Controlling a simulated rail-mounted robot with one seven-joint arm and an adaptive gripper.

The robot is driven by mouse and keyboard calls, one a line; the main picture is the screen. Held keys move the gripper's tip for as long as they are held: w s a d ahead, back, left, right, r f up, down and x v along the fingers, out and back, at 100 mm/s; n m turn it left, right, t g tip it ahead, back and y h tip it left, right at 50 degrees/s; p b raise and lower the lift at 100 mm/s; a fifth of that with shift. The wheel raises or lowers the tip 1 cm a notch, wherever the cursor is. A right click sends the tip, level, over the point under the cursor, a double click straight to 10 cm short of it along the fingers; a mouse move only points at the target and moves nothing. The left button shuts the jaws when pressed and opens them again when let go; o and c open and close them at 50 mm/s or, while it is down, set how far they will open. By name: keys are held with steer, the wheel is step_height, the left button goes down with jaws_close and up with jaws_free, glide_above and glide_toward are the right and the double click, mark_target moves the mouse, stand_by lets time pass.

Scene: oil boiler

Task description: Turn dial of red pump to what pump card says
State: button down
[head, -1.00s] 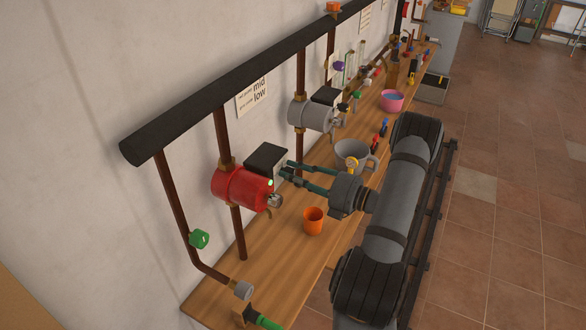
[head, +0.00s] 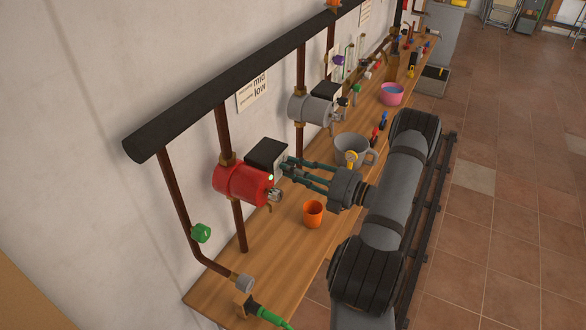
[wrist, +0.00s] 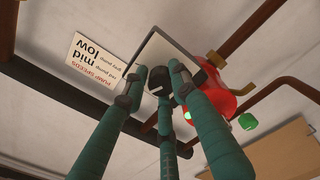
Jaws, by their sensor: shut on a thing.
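The red pump (head: 238,182) is on a vertical brown pipe at the left, with a green light on its end. A dark-topped box (head: 266,153) stands beside it; its pale face shows in the wrist view (wrist: 178,52). The pump card (head: 253,90) on the wall reads upside down in the wrist view (wrist: 98,58): red pump mid, grey pump low. My gripper (head: 286,167) is at the box's front. Its teal fingers (wrist: 158,88) are closed around a small dark dial (wrist: 159,78), mostly hidden by the fingertips. The dial's setting cannot be read.
An orange cup (head: 313,213) and a grey bowl (head: 351,149) stand on the wooden bench (head: 285,238) close to my gripper. The grey pump (head: 308,109) is further back. A green valve knob (head: 201,233) is at the left.

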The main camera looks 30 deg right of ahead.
steer(key=shift+d, duration=0.25)
steer(key=c, duration=1.5)
jaws_free()
steer(key=shift+w+f, duration=0.1)
steer(key=shift+o, duration=0.3)
steer(key=shift+a, duration=0.1)
steer(key=v, duration=1.2)
steer(key=shift+a, duration=0.1)
